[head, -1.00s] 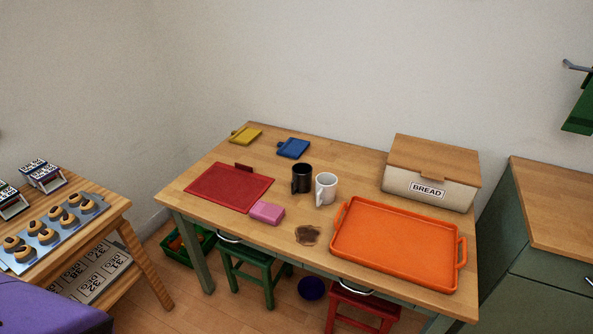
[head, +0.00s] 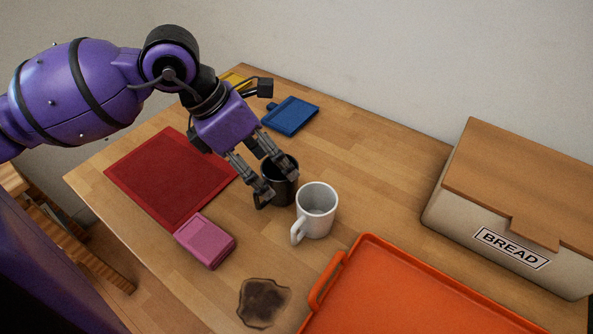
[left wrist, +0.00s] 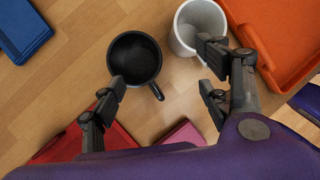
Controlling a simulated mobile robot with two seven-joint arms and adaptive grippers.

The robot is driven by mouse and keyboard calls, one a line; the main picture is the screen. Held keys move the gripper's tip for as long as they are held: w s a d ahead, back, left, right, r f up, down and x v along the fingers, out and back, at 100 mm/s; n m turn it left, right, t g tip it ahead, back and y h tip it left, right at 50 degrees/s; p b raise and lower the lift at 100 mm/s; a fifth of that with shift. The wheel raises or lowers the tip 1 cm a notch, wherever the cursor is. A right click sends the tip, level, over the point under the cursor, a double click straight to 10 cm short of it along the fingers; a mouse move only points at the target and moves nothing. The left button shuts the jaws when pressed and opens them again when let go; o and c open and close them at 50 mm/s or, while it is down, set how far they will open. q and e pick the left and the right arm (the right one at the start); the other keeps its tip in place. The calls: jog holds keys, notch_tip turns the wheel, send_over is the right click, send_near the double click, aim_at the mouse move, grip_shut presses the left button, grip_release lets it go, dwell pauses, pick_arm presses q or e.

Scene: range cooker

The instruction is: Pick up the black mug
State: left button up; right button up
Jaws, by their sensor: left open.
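The black mug (head: 281,188) stands upright on the wooden table, just left of the white mug (head: 318,212). In the left wrist view the black mug (left wrist: 134,58) shows its empty inside, with its handle towards the gripper. My left gripper (head: 275,180) is open at the black mug, and its fingers hide part of the mug in the head view. In the left wrist view the gripper's fingertips (left wrist: 163,88) are spread apart, with the mug's handle between them. I cannot tell whether a finger touches the mug. My right gripper is not in view.
A pink block (head: 205,240) and a red mat (head: 170,177) lie left of the mugs. A brown stain (head: 263,302) is in front. An orange tray (head: 400,300) and a bread box (head: 510,215) stand right. A blue board (head: 291,116) lies behind.

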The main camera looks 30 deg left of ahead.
aim_at(276, 168)
pick_arm(q)
jog(key=shift+t+y, duration=0.4)
jog(key=shift+y, duration=0.3)
jog(key=w+f, duration=0.1)
jog(key=f, duration=0.1)
jog(key=w+f, duration=0.1)
jog(key=f, duration=0.1)
jog(key=w+f, duration=0.1)
jog(key=w, duration=0.1)
jog(key=shift+a+f+b, duration=0.2)
jog(key=shift+f+b, duration=0.15)
jog(key=shift+f, duration=0.05)
jog(key=c, duration=1.7)
jog(key=shift+o, duration=0.2)
jog(key=shift+r, duration=0.1)
